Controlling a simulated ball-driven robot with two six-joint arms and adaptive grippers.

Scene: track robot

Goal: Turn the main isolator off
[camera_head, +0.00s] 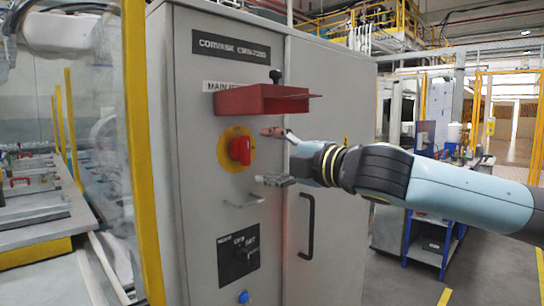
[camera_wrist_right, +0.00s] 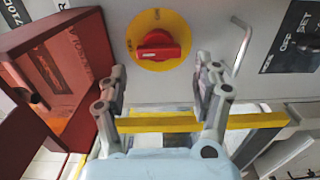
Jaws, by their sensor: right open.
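The main isolator is a red rotary knob (camera_head: 240,150) on a yellow round plate (camera_head: 227,148), on the front of a grey cabinet (camera_head: 200,200). In the right wrist view the red knob (camera_wrist_right: 158,46) lies ahead of the fingertips, with its bar roughly level in that picture. A red cover (camera_head: 262,99) sticks out above it, raised. My right gripper (camera_head: 274,156) is open, to the right of the knob and apart from it. Its two fingers also show in the right wrist view (camera_wrist_right: 165,85), with nothing between them. My left gripper is not in view.
Below the knob are a small metal handle (camera_head: 243,201), a black selector switch (camera_head: 238,255) and a blue button (camera_head: 243,297). A black door handle (camera_head: 307,225) is at the right. A yellow post (camera_head: 142,150) stands left of the cabinet. A blue trolley (camera_head: 432,240) is behind right.

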